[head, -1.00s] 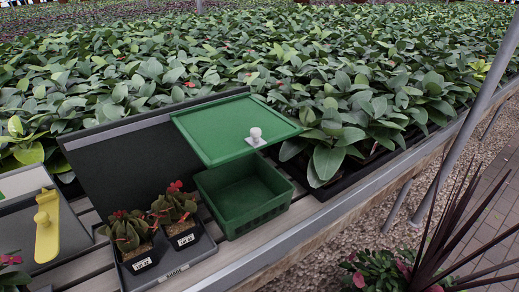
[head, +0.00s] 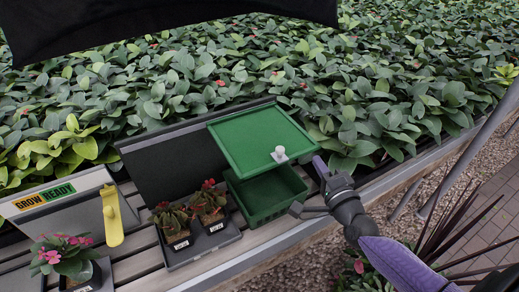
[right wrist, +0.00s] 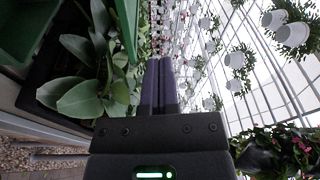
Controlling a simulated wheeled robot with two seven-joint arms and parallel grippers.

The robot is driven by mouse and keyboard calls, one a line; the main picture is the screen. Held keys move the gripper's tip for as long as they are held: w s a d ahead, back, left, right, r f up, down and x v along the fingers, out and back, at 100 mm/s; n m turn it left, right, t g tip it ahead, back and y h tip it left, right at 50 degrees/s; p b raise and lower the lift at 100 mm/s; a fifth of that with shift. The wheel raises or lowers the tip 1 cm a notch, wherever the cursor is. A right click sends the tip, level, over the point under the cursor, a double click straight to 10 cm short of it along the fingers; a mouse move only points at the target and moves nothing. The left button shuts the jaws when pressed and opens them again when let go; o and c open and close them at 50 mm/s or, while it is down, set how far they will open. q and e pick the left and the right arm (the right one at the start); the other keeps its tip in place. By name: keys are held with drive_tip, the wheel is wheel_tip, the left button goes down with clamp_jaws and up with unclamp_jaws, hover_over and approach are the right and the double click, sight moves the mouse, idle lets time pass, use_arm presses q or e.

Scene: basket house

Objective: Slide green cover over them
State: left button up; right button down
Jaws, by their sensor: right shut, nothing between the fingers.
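The green cover (head: 255,138) is a flat rimmed panel with a white knob (head: 280,154) near its front edge. It sits above the back of the open green basket (head: 285,203). Two potted plants with red flowers, a left one (head: 168,219) and a right one (head: 208,201), stand uncovered left of the basket. My right gripper (head: 319,163) is shut and empty, just right of the cover and basket. In the right wrist view its purple fingers (right wrist: 157,85) are together, beside a green edge (right wrist: 130,25). My left gripper is not in view.
The plants stand on a dark tray (head: 205,248) before an upright dark panel (head: 170,160). A "Grow Ready" sign (head: 45,195), a yellow handled piece (head: 112,215) and a pink-flowered pot (head: 66,258) are at left. Dense foliage (head: 400,85) fills the bench behind.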

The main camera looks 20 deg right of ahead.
sight(289, 158)
drive_tip(key=w, duration=0.3)
drive_tip(key=w+b, duration=0.1)
drive_tip(key=w, duration=0.2)
drive_tip(key=w+d+b, duration=0.1)
drive_tip(key=w, duration=0.2)
drive_tip(key=a+p, duration=0.1)
drive_tip(key=s+a, duration=0.1)
drive_tip(key=shift+a+p, duration=0.35)
drive_tip(key=shift+a, duration=0.05)
drive_tip(key=shift+s+a, duration=0.1)
drive_tip(key=shift+a, duration=0.25)
drive_tip(key=shift+a+f, duration=0.2)
drive_tip(key=shift+f, duration=0.05)
drive_tip(key=shift+a, duration=0.15)
